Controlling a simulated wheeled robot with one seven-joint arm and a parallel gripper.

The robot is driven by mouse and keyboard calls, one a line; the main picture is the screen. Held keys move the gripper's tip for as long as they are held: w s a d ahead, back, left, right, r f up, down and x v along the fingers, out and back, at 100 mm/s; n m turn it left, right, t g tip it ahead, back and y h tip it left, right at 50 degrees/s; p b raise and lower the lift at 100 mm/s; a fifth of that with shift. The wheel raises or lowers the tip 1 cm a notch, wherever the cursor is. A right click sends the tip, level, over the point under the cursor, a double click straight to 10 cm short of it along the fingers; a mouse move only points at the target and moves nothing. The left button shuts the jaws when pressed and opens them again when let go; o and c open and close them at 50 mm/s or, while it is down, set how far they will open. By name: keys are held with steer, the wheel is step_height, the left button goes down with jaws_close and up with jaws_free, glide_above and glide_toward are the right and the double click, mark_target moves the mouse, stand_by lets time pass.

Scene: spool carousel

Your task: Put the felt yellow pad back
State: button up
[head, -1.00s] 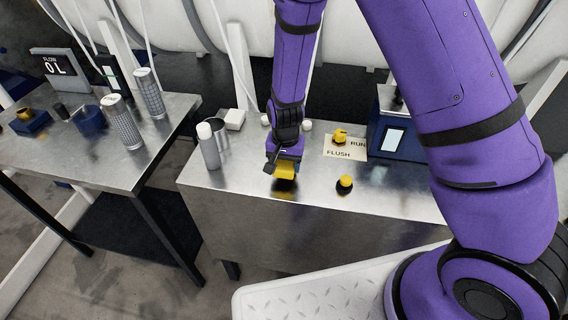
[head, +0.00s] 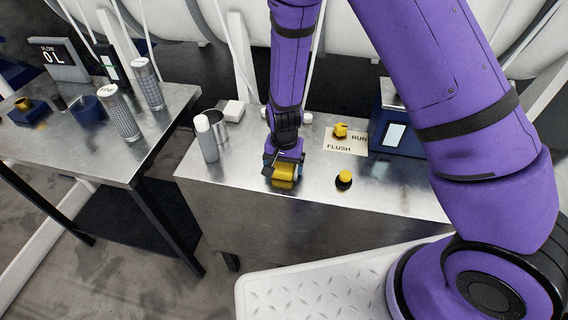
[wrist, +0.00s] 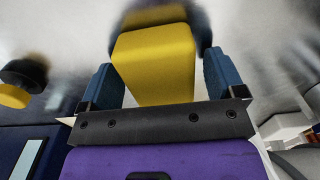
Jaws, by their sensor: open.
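The yellow pad (head: 284,171) is a block at the front of the metal bench, below my gripper (head: 284,160). In the wrist view the yellow pad (wrist: 155,62) sits between the two blue fingertips of my gripper (wrist: 163,80). The jaws are open, with the fingers on either side of the pad. The pad seems to stand on the bench or just over it; its blurred reflection shows beyond it. My gripper hides part of the pad in the head view.
A black knob with a yellow top (head: 345,179) stands close on the right. Behind it are a yellow valve (head: 340,131) and a RUN/FLUSH plate (head: 346,148). A white-capped bottle (head: 206,140) and a metal cup (head: 219,122) stand on the left. The bench front edge is near.

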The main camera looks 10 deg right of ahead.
step_height(320, 180, up, 12)
steer(key=shift+r, duration=0.15)
stand_by(0.4)
steer(key=s+d+r+n+t+y, duration=0.1)
steer(key=s+d+r, duration=0.1)
steer(key=d+r, duration=0.35)
steer(key=s+d+r, duration=0.2)
steer(key=r, duration=0.6)
steer(key=s+d+r+n+t+y, duration=0.1)
steer(key=s+d+r, duration=0.15)
steer(key=r, duration=0.45)
steer(key=s+d+r+n+t+h, duration=0.1)
steer(key=s+d+r, duration=0.4)
steer(key=s, duration=0.3)
steer(key=s+d+r+n+t+h, duration=0.1)
steer(key=s+d+r+t, duration=0.1)
steer(key=s+d+r, duration=0.3)
steer(key=shift+s+d, duration=0.25)
steer(key=shift+s, duration=1.1)
